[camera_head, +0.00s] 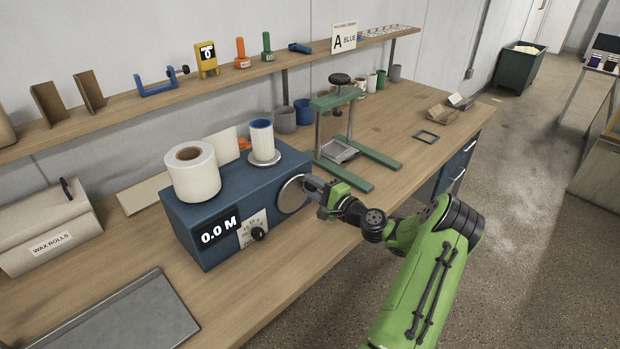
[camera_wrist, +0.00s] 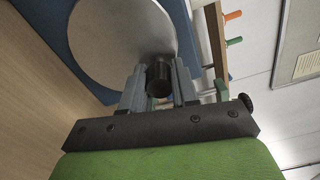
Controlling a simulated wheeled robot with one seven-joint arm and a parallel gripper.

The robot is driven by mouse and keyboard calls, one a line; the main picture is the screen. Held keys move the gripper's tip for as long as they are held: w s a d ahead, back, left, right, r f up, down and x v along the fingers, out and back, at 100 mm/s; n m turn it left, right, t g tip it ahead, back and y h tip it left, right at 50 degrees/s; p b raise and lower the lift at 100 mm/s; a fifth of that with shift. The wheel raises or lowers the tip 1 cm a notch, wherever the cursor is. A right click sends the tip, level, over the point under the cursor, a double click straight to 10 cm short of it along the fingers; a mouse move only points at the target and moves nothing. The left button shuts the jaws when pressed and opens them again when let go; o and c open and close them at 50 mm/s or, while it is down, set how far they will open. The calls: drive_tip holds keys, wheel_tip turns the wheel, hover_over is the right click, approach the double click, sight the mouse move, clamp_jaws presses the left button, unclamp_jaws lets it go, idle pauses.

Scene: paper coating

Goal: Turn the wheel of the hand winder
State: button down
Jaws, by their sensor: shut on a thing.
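The hand winder (camera_head: 225,210) is a blue box on the bench, with a display reading 0.0 M and a small dial on its front. A white paper roll (camera_head: 193,178) and a smaller white roll with a blue rim (camera_head: 261,139) stand on its top. Its round grey wheel (camera_head: 292,196) is on the right end and fills the upper middle of the wrist view (camera_wrist: 120,40). A black knob (camera_wrist: 158,78) stands out from the wheel near its rim. My gripper (camera_wrist: 158,92) is shut on this knob. In the head view my gripper (camera_head: 318,190) partly hides the wheel.
A green press frame (camera_head: 346,177) stands just behind my gripper. A grey tray (camera_head: 135,320) lies at front left, and the wax rolls box (camera_head: 55,225) stands at far left. A shelf (camera_head: 130,108) with tools runs above. The floor right of the bench is open.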

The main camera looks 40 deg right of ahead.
sight(306, 195)
drive_tip(key=m+p, duration=0.1)
drive_tip(key=m, duration=0.1)
drive_tip(key=d+f+m+p, duration=0.1)
drive_tip(key=shift+f+m, duration=0.15)
drive_tip(key=shift+m, duration=0.25)
drive_tip(key=m, duration=0.1)
drive_tip(key=f+m+p, duration=0.1)
drive_tip(key=m, duration=0.1)
drive_tip(key=shift+d+f+m, duration=0.15)
drive_tip(key=shift+f+m, duration=0.1)
drive_tip(key=shift+m, duration=0.05)
drive_tip(key=f+m, duration=0.1)
drive_tip(key=m, duration=0.1)
drive_tip(key=m+p, duration=0.1)
drive_tip(key=m, duration=0.1)
drive_tip(key=shift+f, duration=0.4)
drive_tip(key=shift+a+f+m+p, duration=0.2)
drive_tip(key=shift+f+m, duration=0.1)
drive_tip(key=shift+m, duration=0.55)
drive_tip(key=shift+a+f+m+p, duration=0.2)
drive_tip(key=shift+f+m, duration=0.1)
drive_tip(key=shift+m, duration=0.55)
drive_tip(key=c, duration=0.8)
unclamp_jaws()
drive_tip(key=shift+c, duration=0.2)
